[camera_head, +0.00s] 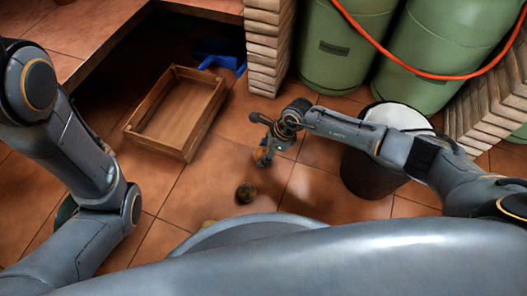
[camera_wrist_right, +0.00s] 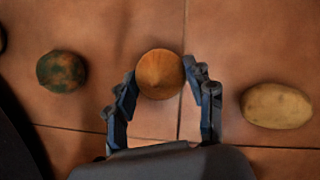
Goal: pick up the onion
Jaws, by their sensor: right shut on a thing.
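The onion (camera_wrist_right: 160,74) is a round orange-brown bulb between the two fingers of my right gripper (camera_wrist_right: 159,82) in the right wrist view. The fingers are shut on it, one on each side. In the head view my right gripper (camera_head: 268,148) is low over the tiled floor, and the onion (camera_head: 260,157) shows at its tips. I cannot tell whether the onion is clear of the floor. My left arm comes in from the left of the head view, but its gripper is not visible.
A dark green-brown round item (camera_wrist_right: 62,71) and a potato (camera_wrist_right: 277,106) lie on either side of the onion. An empty wooden crate (camera_head: 178,112) stands left of my right gripper. A dark bucket (camera_head: 370,172), green gas cylinders (camera_head: 345,45) and a brick pillar (camera_head: 268,45) stand around.

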